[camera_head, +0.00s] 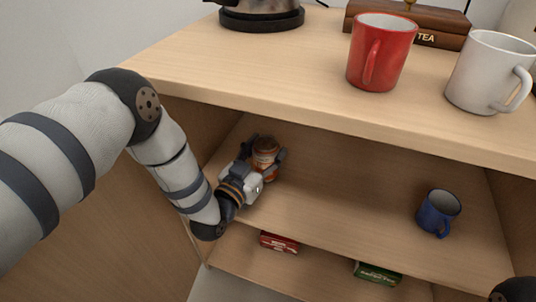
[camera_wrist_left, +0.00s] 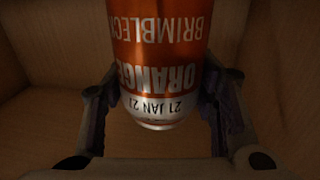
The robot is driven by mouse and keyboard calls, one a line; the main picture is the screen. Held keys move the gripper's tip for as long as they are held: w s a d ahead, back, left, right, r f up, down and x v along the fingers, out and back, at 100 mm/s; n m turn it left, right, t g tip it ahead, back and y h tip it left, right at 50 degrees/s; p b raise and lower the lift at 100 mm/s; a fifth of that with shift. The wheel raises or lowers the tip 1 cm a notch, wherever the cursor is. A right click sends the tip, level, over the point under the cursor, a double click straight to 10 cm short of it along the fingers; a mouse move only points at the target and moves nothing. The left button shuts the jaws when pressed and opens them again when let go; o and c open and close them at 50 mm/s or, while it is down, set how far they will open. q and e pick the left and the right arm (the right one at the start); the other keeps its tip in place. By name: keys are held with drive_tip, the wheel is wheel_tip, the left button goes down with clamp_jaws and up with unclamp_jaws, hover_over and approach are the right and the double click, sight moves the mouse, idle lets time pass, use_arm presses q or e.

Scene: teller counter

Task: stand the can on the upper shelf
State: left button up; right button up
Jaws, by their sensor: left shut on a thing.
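The can (camera_head: 265,150) is orange with a pale band, and its label reads ORANGE in the left wrist view (camera_wrist_left: 162,72). My left gripper (camera_head: 264,160) is shut on it, with one finger on each side, inside the cabinet at the left of the upper shelf (camera_head: 350,200). The fingers also flank the can in the left wrist view (camera_wrist_left: 160,108). The can looks about upright. I cannot tell whether its base touches the shelf. A dark piece of my right arm shows at the lower right corner, but its gripper is out of view.
A blue mug (camera_head: 437,214) stands on the upper shelf at the right; the middle between is clear. The counter top (camera_head: 270,75) overhangs, carrying a red mug (camera_head: 381,52) and a white mug (camera_head: 487,72).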

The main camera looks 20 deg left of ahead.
use_arm(q)
drive_tip(key=shift+w+f, duration=0.1)
drive_tip(key=shift+f, duration=0.05)
drive_tip(key=shift+f, duration=0.15)
drive_tip(key=o, duration=1.5)
